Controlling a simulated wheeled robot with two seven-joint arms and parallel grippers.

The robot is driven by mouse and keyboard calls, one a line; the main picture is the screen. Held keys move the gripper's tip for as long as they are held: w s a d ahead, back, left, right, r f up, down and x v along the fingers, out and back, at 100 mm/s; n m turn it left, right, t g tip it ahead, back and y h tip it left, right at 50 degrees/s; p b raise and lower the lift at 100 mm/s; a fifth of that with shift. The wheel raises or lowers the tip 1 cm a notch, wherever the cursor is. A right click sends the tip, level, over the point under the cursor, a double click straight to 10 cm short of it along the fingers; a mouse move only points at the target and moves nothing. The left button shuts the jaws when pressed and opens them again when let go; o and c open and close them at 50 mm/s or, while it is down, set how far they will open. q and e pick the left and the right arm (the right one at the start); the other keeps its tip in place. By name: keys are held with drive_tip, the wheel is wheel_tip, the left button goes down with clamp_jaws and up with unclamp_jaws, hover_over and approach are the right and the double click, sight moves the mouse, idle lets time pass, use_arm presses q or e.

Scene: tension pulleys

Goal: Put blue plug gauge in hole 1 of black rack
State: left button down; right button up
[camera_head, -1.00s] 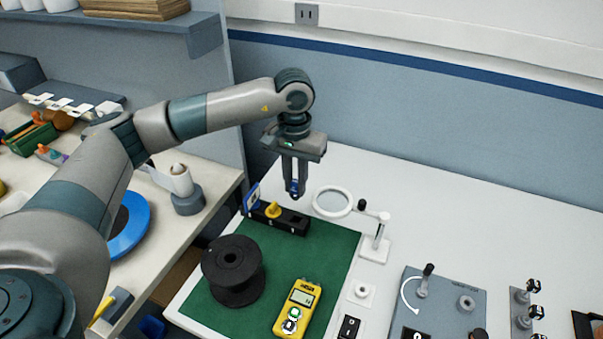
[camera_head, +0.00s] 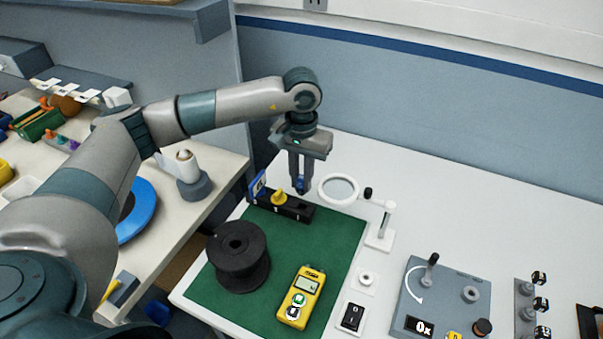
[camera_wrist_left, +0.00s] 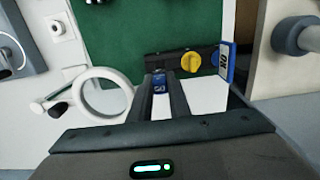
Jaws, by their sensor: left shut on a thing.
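The black rack (camera_head: 296,209) lies at the far edge of the green mat. A yellow gauge (camera_head: 279,198) stands in it, and a blue-framed card (camera_head: 258,186) is at its left end. My left gripper (camera_head: 300,187) points down, shut on the blue plug gauge (camera_head: 301,183), above the right part of the rack. In the left wrist view the blue gauge (camera_wrist_left: 160,83) sits between the fingertips, beside the rack's left end. The fingers hide part of the gauge, and its lower end is not clear. Hole numbers are not readable. My right gripper is out of view.
A white ring magnifier (camera_head: 339,189) on a stand is close to the right of the gripper. A black spool (camera_head: 238,257) and a yellow meter (camera_head: 301,297) rest on the green mat (camera_head: 318,243). A grey control panel (camera_head: 447,296) lies further right.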

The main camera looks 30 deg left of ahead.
sight(301, 189)
use_arm(q)
drive_tip(key=shift+f+b, duration=0.3)
drive_tip(key=shift+f, duration=1.8)
drive_tip(key=shift+f+b, duration=0.15)
drive_tip(key=shift+b, duration=0.35)
drive_tip(key=shift+b, duration=1.05)
idle(0.6)
drive_tip(key=shift+f+b, duration=0.2)
drive_tip(key=shift+b, duration=0.2)
